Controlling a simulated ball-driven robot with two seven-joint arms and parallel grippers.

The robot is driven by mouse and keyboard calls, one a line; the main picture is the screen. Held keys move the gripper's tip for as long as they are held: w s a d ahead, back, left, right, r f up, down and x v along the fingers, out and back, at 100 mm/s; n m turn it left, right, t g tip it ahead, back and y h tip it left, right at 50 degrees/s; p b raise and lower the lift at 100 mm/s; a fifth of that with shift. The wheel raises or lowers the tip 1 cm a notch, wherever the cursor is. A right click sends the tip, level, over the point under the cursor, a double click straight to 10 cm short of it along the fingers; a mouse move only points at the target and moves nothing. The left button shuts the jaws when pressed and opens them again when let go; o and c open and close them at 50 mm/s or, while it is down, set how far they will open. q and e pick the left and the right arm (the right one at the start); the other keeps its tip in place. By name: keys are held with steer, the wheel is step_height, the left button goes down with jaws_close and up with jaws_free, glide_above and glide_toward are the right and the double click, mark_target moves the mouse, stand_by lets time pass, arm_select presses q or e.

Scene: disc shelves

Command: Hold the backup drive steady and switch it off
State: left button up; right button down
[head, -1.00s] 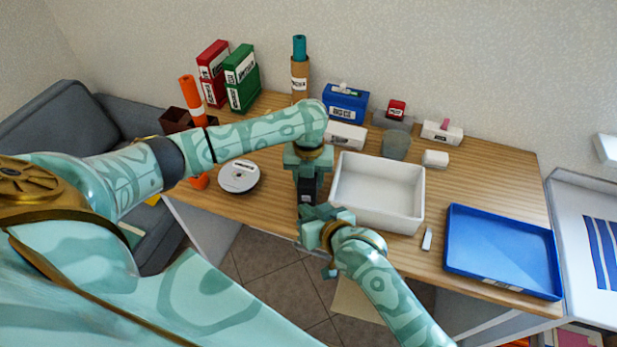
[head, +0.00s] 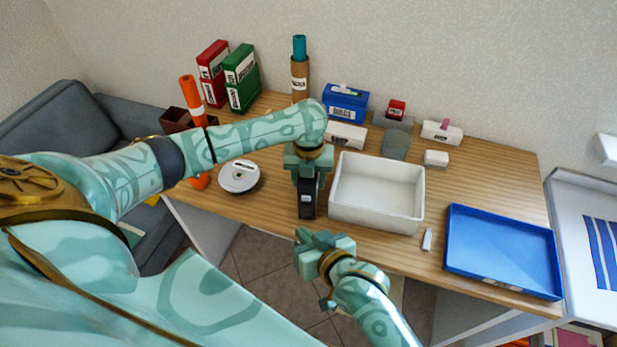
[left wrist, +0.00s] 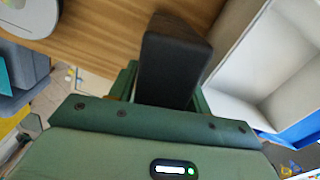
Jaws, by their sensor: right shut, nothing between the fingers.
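The backup drive, a black upright box (head: 307,204), stands at the front edge of the wooden table, left of the white bin. My left gripper (head: 307,180) is above it with its fingers closed on both sides of it. In the left wrist view the dark drive (left wrist: 172,65) sits between the green fingers of my left gripper (left wrist: 160,88). A small pale patch shows low on the drive's front; its switch is too small to make out. My right gripper (head: 303,250) is shut and empty, just in front of the table edge, apart from the drive.
A white bin (head: 335,210) stands close to the right of the drive. A disc spindle (head: 239,178) lies to the left. A blue tray (head: 480,280) is at the right, a small grey stick (head: 427,239) beside it. Boxes and folders line the back.

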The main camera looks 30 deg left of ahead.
arm_select(q)
steer(key=shift+o, duration=1.2)
step_height(320, 180, up, 12)
steer(key=shift+f, duration=0.1)
